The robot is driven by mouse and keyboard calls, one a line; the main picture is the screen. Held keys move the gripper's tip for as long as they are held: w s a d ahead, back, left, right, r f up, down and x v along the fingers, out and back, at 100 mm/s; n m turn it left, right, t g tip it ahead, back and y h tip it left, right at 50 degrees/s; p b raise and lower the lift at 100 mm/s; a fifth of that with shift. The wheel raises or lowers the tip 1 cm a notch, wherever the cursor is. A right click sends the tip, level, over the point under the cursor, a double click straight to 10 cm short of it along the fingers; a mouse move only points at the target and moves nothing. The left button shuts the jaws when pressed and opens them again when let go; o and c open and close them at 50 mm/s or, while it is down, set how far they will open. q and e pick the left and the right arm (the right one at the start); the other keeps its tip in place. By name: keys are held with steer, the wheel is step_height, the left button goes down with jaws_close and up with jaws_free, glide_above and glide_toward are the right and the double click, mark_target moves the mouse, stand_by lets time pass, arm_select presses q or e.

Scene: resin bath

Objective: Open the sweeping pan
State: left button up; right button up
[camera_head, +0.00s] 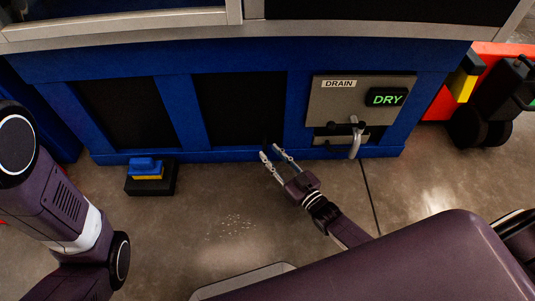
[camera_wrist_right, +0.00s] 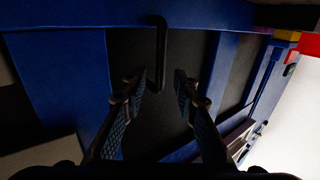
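My right gripper (camera_head: 271,153) is open and empty, low in front of the blue cabinet's base (camera_head: 188,110), near the foot of its middle black panel (camera_head: 240,108). In the right wrist view its fingers (camera_wrist_right: 161,80) are apart. A thin dark hooked bar (camera_wrist_right: 161,40) stands out in front of a dark panel just beyond the gap between the fingertips. The fingers do not visibly touch it. I cannot make out for certain which part is the sweeping pan. My left arm (camera_head: 70,205) shows at the left, but its gripper is out of view.
A grey drain panel (camera_head: 330,104) with a lit DRY display (camera_head: 387,97) and a pale lever (camera_head: 355,138) is right of the gripper. A blue and yellow pedal-like block (camera_head: 147,170) sits on the floor at left. The concrete floor (camera_head: 235,222) between is clear.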

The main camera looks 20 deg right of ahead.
steer(key=shift+b+x, duration=0.4)
steer(key=shift+x, duration=0.85)
jaws_close()
